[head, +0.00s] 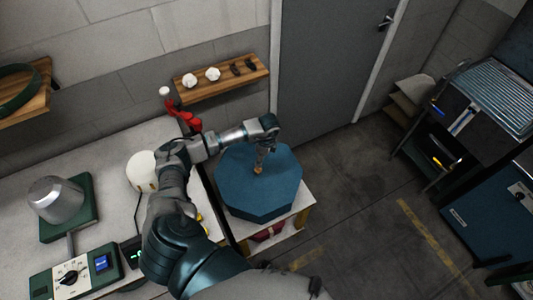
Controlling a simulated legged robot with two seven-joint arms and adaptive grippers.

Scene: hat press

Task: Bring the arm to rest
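My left arm comes up from the bottom edge, bends at the elbow and reaches right. Its gripper (260,167) hangs pointing down over the blue octagonal block (233,192). The fingertips look close to the block's top face; whether they touch it I cannot tell. No object shows in the gripper, and its fingers are too small to judge open or shut. My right gripper is not in view.
A pale workbench (100,220) at left holds a metal dome (57,198), a white cylinder (142,172) and a control box (75,276). A red lever (188,118) stands behind my arm. A wall shelf (225,81) is above. Blue equipment (485,220) stands right; the floor between is clear.

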